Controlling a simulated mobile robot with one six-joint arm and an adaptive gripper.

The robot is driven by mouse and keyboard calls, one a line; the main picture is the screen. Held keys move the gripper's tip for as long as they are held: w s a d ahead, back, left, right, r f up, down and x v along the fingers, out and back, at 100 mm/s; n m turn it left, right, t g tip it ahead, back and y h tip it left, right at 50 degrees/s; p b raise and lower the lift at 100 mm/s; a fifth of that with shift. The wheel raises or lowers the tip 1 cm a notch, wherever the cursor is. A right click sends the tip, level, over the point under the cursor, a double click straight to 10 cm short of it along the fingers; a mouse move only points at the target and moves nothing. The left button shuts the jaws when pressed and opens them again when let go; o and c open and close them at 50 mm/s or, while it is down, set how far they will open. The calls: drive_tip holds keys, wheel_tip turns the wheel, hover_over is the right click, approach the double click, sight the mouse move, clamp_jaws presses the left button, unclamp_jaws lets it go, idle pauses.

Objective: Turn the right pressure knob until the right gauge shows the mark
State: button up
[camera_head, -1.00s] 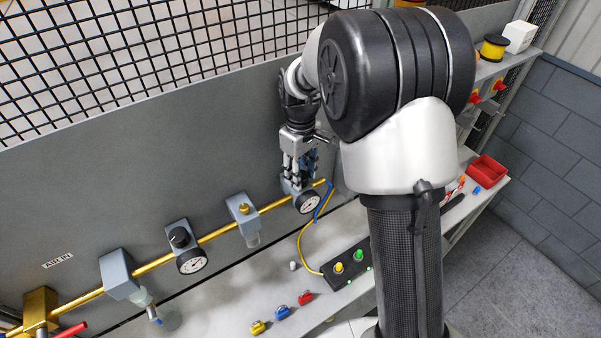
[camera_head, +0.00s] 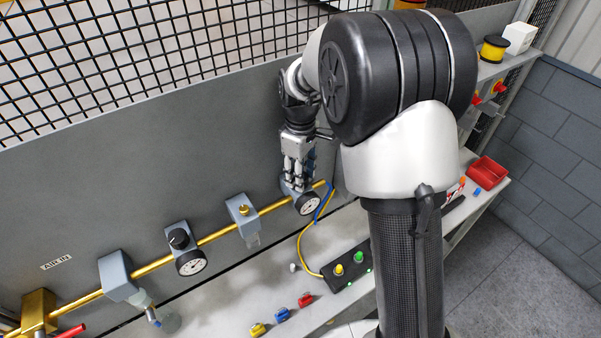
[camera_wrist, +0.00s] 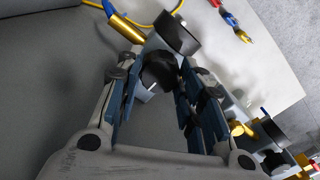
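The right gauge (camera_head: 310,204) has a white face in a black rim, at the right end of the brass pipe in the head view. Its needle and mark are too small to read. The right pressure knob (camera_wrist: 158,72) is a black round knob in the wrist view, beside the black gauge housing (camera_wrist: 177,34). My gripper (camera_wrist: 159,66) points at the knob, with its blue-padded fingers on either side of it. Whether the pads touch the knob is unclear. In the head view my gripper (camera_head: 298,180) hides the knob.
A left gauge (camera_head: 191,263) with its black knob (camera_head: 179,239) sits farther left on the brass pipe (camera_head: 215,236). A button box (camera_head: 348,268) with a yellow cable stands on the bench below. Yellow, blue and red small parts (camera_head: 305,299) lie near the bench front. A red bin (camera_head: 488,171) is at right.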

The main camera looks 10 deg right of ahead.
drive_tip(key=o, duration=0.4)
wheel_tip(320, 180, up, 12)
idle(0.7)
drive_tip(key=s+f+m+t+b, duration=0.1)
drive_tip(key=s+f+m+b, duration=0.2)
drive_tip(key=s+f+b, duration=0.4)
drive_tip(key=s+f+m+t+b, duration=0.2)
drive_tip(key=s+f+m+b, duration=0.1)
drive_tip(key=s+f+b, duration=0.4)
drive_tip(key=s+f+m+t+b, duration=0.1)
drive_tip(key=s+f+m+b, duration=0.2)
drive_tip(key=s+f+b, duration=0.5)
drive_tip(key=shift+s+d+f+t+b, duration=0.1)
drive_tip(key=shift+s+t+b, duration=0.2)
drive_tip(key=shift+s+b, duration=2)
drive_tip(key=shift+s+p, duration=0.7)
drive_tip(key=shift+p, duration=0.05)
